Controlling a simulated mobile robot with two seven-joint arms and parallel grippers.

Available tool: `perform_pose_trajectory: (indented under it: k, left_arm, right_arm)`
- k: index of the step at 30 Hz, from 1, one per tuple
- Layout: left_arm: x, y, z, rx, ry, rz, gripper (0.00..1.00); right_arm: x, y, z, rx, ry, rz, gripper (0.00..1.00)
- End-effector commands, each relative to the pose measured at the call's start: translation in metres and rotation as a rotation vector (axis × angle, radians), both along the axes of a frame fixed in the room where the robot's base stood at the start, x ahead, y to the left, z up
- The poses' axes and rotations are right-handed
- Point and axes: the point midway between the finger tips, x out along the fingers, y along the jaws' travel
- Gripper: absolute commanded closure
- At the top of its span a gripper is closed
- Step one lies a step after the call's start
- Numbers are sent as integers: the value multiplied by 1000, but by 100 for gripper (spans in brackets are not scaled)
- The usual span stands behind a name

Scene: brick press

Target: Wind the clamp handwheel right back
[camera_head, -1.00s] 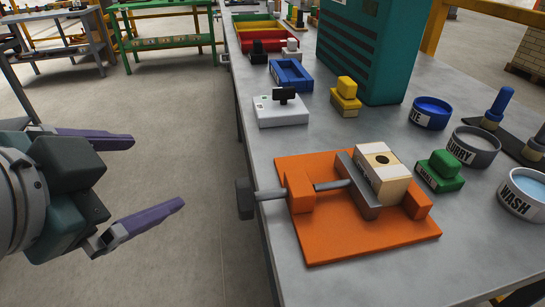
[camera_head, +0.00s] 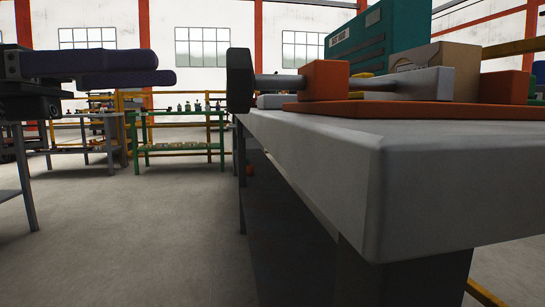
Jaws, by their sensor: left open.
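The dark clamp handwheel (camera_head: 239,80) is seen nearly edge-on at the left edge of the bench, at the end of a grey screw (camera_head: 278,83). The screw passes through an orange block (camera_head: 324,80) on the orange base plate (camera_head: 400,108). The grey sliding jaw (camera_head: 432,83) stands beside a tan and cream block (camera_head: 440,57); I cannot tell whether they touch. My left gripper (camera_head: 166,68), with purple fingers, is open and empty. It appears left of the handwheel, with a gap between them in the picture. My right gripper is not in view.
The grey bench (camera_head: 300,150) has its corner close in front. A teal cabinet (camera_head: 380,35) stands behind the clamp. A green table (camera_head: 180,148) is in the background. The floor left of the bench is clear.

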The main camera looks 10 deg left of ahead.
Motion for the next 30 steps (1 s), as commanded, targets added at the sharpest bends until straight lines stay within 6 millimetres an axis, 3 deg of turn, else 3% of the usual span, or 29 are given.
perform_pose_trajectory:
  k: [1, 5, 15, 21, 30]
  left_arm:
    - [-2, 4, -7, 21, -22, -10, 0]
    - [-3, -1, -5, 38, -41, -26, 0]
    - [15, -61, -4, 35, -40, -30, 0]
    - [23, -84, -5, 35, -38, -26, 0]
    - [25, -89, -5, 36, -36, -24, 0]
  right_arm:
    - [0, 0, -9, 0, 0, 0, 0]
    - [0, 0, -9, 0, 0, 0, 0]
    - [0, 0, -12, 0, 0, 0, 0]
    - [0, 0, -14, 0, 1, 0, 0]
    - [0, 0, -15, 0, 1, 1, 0]
